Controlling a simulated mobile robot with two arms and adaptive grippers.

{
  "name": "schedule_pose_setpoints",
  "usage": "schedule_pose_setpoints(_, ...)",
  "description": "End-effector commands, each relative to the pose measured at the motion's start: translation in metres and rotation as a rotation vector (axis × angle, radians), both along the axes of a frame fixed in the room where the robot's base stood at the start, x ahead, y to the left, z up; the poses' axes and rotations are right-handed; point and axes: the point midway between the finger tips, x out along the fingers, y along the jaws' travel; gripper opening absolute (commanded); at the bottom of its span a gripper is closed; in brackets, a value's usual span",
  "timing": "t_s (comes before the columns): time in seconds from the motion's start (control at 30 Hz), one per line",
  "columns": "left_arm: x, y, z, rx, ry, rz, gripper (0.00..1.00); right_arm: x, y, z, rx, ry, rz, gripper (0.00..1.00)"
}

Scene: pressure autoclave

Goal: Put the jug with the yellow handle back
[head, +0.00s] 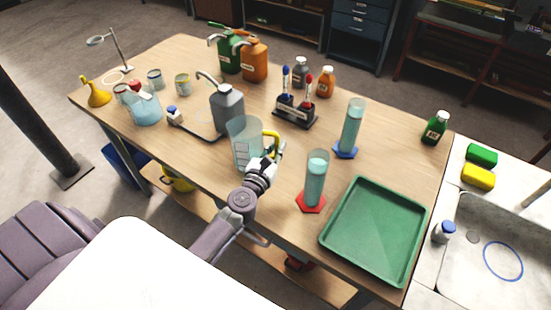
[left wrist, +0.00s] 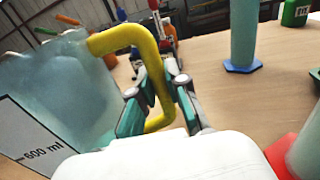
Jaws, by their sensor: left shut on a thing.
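The clear jug with the yellow handle (head: 243,143) is upright at the front middle of the wooden table. In the left wrist view its clear wall (left wrist: 68,90) with a 600 ml mark fills the left side. Its yellow handle (left wrist: 148,62) passes between the fingers of my left gripper (left wrist: 157,95), which is shut on it. In the head view my left gripper (head: 272,160) is at the jug's right side. I cannot tell whether the jug's base touches the table. My right gripper is not in view.
A red-based cylinder (head: 315,180) and a blue-based cylinder (head: 352,128) stand to the right, near a green tray (head: 375,232). A grey wash bottle (head: 227,108) stands just behind the jug.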

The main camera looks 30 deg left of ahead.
Motion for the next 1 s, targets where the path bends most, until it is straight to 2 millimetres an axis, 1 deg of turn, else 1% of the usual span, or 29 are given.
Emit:
schedule_pose_setpoints(0.03,0.000,0.000,-0.015,0.003,0.001,-0.001,0.00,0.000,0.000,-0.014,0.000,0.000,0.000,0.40)
schedule_pose_setpoints(0.13,0.000,0.000,-0.027,0.003,0.001,0.000,0.00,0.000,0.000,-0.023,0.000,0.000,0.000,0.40)
schedule_pose_setpoints(0.2,0.000,0.000,-0.029,0.004,0.000,0.000,0.00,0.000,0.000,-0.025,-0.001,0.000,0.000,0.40)
schedule_pose_setpoints(0.47,0.000,0.000,-0.027,0.001,0.000,0.000,0.00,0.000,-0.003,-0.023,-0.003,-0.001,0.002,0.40)
schedule_pose_setpoints(0.6,0.000,0.000,-0.033,0.001,0.000,0.000,0.00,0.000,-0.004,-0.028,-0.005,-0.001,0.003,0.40)
schedule_pose_setpoints(0.63,0.000,0.000,-0.032,0.001,0.001,0.000,0.18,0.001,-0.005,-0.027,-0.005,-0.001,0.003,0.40)
schedule_pose_setpoints(0.77,0.000,0.000,-0.031,0.001,0.001,0.000,0.39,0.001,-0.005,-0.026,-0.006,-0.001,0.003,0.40)
schedule_pose_setpoints(1.0,0.000,0.000,-0.031,0.001,0.001,0.000,0.40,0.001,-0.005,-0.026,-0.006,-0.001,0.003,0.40)
